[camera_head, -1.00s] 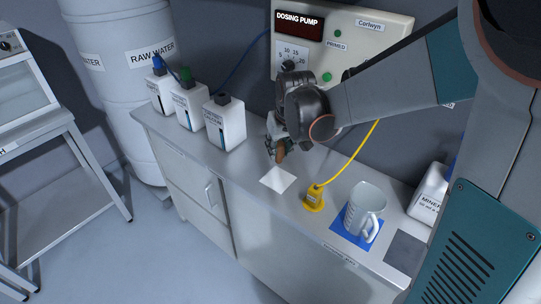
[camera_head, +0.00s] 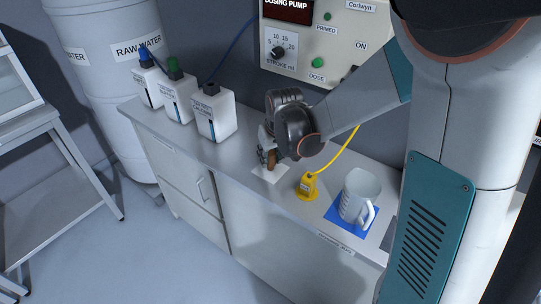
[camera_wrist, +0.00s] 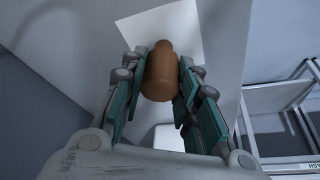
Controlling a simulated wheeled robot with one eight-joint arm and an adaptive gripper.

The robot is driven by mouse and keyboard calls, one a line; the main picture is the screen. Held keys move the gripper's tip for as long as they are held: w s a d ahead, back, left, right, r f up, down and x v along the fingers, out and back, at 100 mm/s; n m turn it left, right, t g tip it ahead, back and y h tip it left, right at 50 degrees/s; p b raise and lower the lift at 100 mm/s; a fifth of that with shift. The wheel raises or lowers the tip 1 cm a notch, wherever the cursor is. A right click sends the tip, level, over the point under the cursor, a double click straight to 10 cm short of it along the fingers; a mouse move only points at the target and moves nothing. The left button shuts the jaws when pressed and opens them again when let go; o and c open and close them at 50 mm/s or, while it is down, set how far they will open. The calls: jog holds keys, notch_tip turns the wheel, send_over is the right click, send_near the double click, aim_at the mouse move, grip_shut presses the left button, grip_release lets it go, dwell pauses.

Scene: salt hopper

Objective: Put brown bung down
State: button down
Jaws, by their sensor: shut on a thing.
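The brown bung (camera_wrist: 160,72) is between the two fingers of my gripper (camera_wrist: 158,80) in the wrist view, and the fingers are shut on it. In the head view my gripper (camera_head: 267,157) points down over the white square (camera_head: 262,175) on the counter, with the brown bung (camera_head: 271,160) at its tip. The white square also shows behind the bung in the wrist view (camera_wrist: 190,25). I cannot tell whether the bung touches the square.
A yellow fitting (camera_head: 308,187) with a yellow cable stands just right of the square. A clear jug (camera_head: 357,195) stands on a blue square (camera_head: 335,214) further right. Several white bottles (camera_head: 215,115) stand at the left. The dosing pump panel (camera_head: 290,40) is behind.

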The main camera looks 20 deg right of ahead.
jog(key=shift+f, duration=0.25)
jog(key=c, duration=1.2)
grip_release()
jog(key=shift+r, duration=0.1)
jog(key=shift+s+r+p, duration=0.1)
jog(key=shift+r+p, duration=0.2)
jog(key=shift+r, duration=0.2)
jog(key=p+v, duration=0.4)
jog(key=v, duration=0.8)
jog(key=s+r+t, duration=0.1)
jog(key=s+r, duration=0.1)
jog(key=s, duration=0.4)
jog(key=s+r+t, duration=0.1)
jog(key=s+r, duration=0.1)
jog(key=s, duration=0.4)
jog(key=s+r+m+t, duration=0.1)
jog(key=s, duration=0.5)
jog(key=shift+s+a+r, duration=0.1)
jog(key=shift+s+r, duration=0.3)
